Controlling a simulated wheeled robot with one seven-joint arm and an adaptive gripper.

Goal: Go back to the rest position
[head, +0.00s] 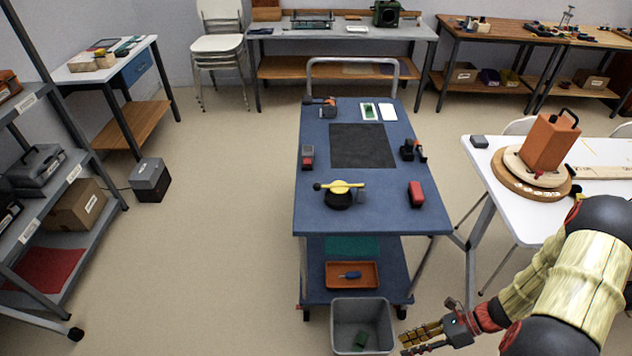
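My gripper (405,343) is at the lower right, in front of the trolley and just right of the grey bin. Its two fingers point left and look apart, with nothing seen between them. My arm comes in from the right edge, bent, and hides part of the floor and the white table's near side.
A blue trolley (270,212) stands ahead with tools and a dark mat (362,146) on top. A grey bin (347,348) with a green item is close to my gripper. A white table (500,215) stands right, grey shelves (60,205) left. The floor left of the trolley is largely clear.

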